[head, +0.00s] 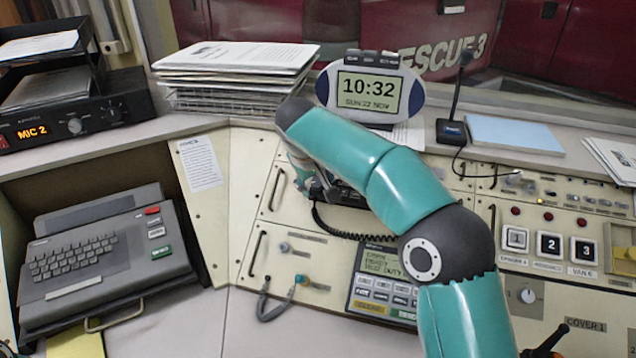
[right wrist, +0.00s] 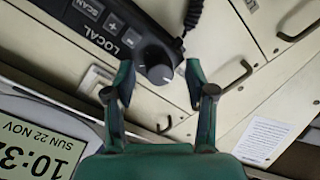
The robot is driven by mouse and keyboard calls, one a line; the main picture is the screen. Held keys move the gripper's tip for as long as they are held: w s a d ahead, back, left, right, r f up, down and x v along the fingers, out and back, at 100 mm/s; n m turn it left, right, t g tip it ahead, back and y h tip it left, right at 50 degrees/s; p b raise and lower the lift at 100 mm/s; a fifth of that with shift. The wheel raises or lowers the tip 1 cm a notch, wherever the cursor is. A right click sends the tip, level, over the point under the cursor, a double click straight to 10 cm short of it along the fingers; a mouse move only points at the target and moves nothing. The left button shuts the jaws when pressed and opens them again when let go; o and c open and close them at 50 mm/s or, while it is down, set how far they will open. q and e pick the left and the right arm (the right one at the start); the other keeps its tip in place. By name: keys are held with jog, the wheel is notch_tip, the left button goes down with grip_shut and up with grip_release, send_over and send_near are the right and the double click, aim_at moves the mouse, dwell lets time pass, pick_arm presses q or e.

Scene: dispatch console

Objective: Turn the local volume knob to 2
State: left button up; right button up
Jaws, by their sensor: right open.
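The local volume knob (right wrist: 158,70) is a dark round knob with a pale end mark, on the black LOCAL radio unit (right wrist: 115,38) in the right wrist view. My right gripper (right wrist: 158,72) is open, its two teal fingers to either side of the knob in that view. I cannot tell whether a finger touches it. No number scale around the knob is readable. In the head view my right gripper (head: 308,182) is at the radio unit (head: 347,193), largely covered by my arm, and the knob is hidden there. My left gripper is not in view.
A coiled cord (head: 335,230) hangs below the radio unit. Pull handles (head: 275,190) stick out from the panel nearby. A clock (head: 368,92), a microphone (head: 453,128) and a paper stack (head: 235,65) stand on the ledge. A keyboard terminal (head: 100,250) is at left.

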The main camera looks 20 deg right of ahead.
jog(key=shift+w+d+f, duration=0.1)
jog(key=shift+w+f, duration=0.05)
jog(key=shift+f, duration=0.1)
